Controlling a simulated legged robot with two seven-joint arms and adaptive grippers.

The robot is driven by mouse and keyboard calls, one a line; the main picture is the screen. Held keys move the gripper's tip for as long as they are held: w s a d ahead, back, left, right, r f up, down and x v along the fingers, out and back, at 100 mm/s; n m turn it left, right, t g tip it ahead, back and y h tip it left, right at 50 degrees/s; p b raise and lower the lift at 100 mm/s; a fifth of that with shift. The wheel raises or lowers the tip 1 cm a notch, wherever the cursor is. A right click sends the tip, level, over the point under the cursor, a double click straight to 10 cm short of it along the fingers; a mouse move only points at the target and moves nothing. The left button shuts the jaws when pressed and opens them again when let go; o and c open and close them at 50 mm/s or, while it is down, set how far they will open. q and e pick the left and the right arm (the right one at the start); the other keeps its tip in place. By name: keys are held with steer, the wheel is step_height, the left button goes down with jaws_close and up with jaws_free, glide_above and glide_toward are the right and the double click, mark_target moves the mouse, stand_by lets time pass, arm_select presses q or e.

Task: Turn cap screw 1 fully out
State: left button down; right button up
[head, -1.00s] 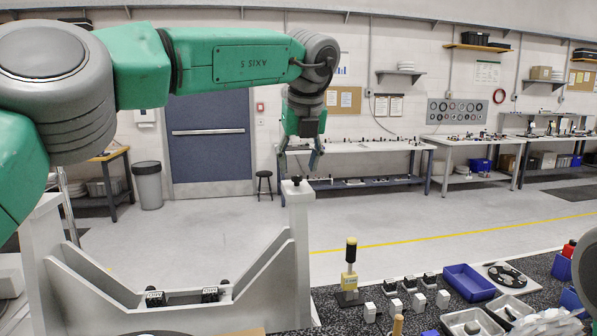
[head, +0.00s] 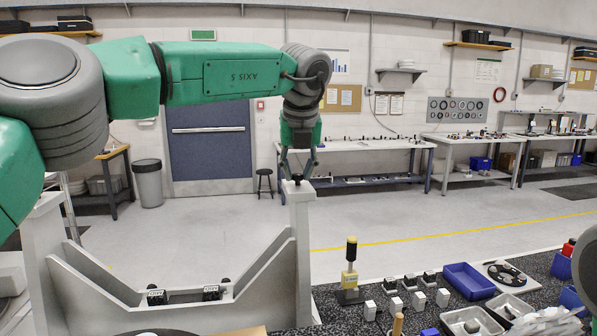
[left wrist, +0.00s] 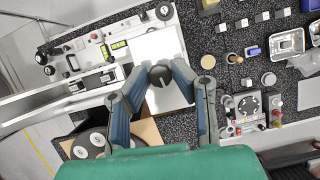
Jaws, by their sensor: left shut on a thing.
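A dark round cap screw (head: 297,178) sits at the top of the right grey post (head: 300,250) of the mirror fixture. My left gripper (head: 298,172) points down over that post, its fingertips closed around the screw's head. The left wrist view also shows the black cap (left wrist: 160,76) between the two fingertips (left wrist: 161,82). I cannot read a number on this screw. How far its thread sits in the post is hidden. My right gripper is out of view.
The fixture's sloped cradle (head: 190,318) lies left of the post. On the dark bench right of it stand a yellow-and-black tool (head: 350,270), several small white blocks and a blue bin (head: 468,280).

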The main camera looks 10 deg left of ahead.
arm_select(q)
steer(key=c, duration=1.4)
jaws_free()
steer(key=shift+o, duration=0.2)
steer(key=v, duration=1.1)
steer(key=shift+r, duration=0.4)
steer(key=shift+s+f, duration=0.1)
